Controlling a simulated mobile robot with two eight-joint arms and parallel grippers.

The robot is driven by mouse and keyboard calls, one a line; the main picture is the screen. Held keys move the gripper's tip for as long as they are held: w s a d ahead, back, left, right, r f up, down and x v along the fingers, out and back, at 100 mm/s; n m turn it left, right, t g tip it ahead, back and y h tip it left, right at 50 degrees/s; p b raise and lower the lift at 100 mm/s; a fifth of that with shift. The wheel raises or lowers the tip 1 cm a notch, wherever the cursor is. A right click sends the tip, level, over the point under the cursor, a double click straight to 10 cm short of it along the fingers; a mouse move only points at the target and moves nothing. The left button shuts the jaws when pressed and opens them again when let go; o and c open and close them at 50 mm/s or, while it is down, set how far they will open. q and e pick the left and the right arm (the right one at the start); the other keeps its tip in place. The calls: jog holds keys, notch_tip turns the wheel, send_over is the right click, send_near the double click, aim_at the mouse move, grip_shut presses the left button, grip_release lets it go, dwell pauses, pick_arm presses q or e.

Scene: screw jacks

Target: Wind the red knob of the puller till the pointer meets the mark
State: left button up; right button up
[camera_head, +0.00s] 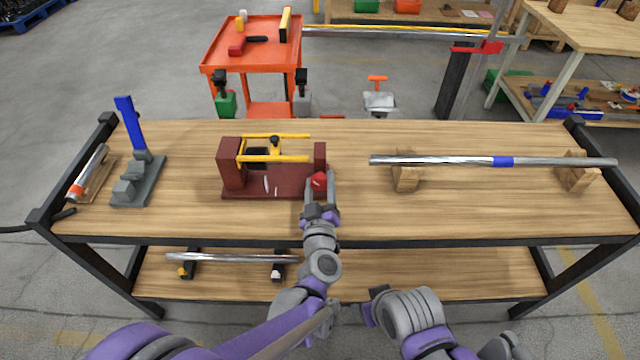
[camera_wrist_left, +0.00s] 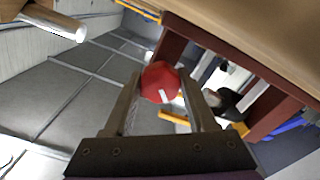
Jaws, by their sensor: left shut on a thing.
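The puller is a dark red frame (camera_head: 230,170) on the bench, with a block at each end and two yellow rods (camera_head: 285,158) between them. A dark slider with a black post (camera_head: 275,146) sits between the rods. White marks (camera_head: 266,184) show on the base; I cannot tell which is the pointer and which the mark. The red knob (camera_head: 319,180) is at the puller's right end. My left gripper (camera_head: 320,190) is shut on it; in the left wrist view the knob (camera_wrist_left: 160,82), with a white stripe, sits between the fingers. My right arm is low, its fingertips not clear.
A blue and grey jack (camera_head: 137,185) and a rod on a wooden stand (camera_head: 90,172) are at the left. A long rod with a blue band (camera_head: 450,160) lies across wooden blocks (camera_head: 406,178) at the right. The bench front (camera_head: 480,220) is clear.

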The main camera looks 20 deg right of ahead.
pick_arm(q)
jog(key=m, duration=0.6)
jog(key=shift+m, duration=0.3)
jog(key=m, duration=1.2)
jog(key=shift+m, duration=0.3)
jog(key=m, duration=0.5)
jog(key=shift+m, duration=0.3)
jog(key=o, duration=1.4)
jog(key=v, duration=1.1)
jog(key=shift+r, duration=0.1)
